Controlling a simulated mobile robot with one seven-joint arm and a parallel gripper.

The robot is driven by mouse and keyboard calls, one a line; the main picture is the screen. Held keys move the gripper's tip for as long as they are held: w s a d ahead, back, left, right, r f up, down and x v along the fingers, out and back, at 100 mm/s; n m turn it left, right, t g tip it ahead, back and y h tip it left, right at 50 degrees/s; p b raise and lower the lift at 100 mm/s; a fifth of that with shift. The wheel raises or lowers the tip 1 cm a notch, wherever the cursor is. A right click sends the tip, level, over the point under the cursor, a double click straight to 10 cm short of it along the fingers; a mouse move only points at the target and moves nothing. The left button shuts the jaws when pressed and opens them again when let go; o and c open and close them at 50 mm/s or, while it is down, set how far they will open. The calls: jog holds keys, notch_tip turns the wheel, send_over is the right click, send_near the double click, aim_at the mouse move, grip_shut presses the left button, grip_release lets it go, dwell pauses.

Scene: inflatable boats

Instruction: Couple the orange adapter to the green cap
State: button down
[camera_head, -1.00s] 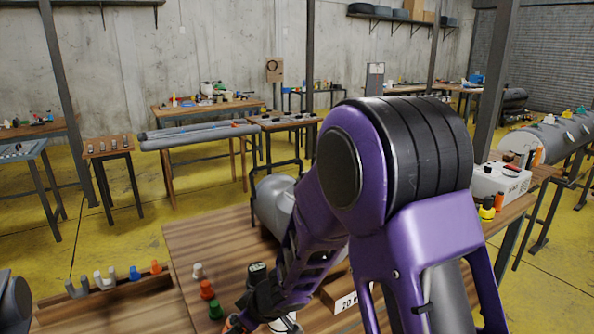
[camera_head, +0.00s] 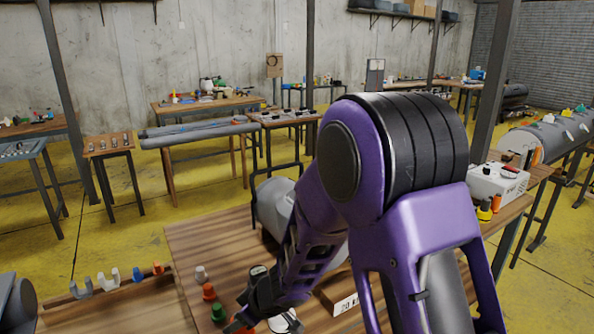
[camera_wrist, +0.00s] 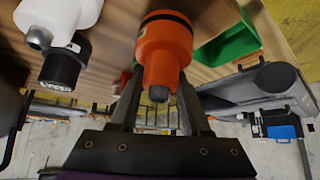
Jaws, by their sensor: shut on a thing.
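My gripper (camera_wrist: 160,108) is shut on the orange adapter (camera_wrist: 165,50), which has a dark ring at its far end and a grey stub toward the wrist camera. In the wrist view a green part (camera_wrist: 232,42) lies beyond and right of the adapter, with a visible gap in the picture. I take the green piece (camera_head: 218,312) on the table in the head view for the green cap; it stands just left of my gripper (camera_head: 240,324). The held adapter is mostly hidden there by my wrist and the frame edge.
Red-orange (camera_head: 209,292) and white (camera_head: 201,273) pieces stand behind the green one. A white part (camera_wrist: 62,16) and a black fitting (camera_wrist: 65,62) are close on the left in the wrist view. The wooden table (camera_head: 205,240) is bare at back left.

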notch_tip(320, 180, up, 2)
jog(key=shift+r+p, duration=0.2)
jog(key=shift+p, duration=0.8)
jog(key=shift+r, duration=0.9)
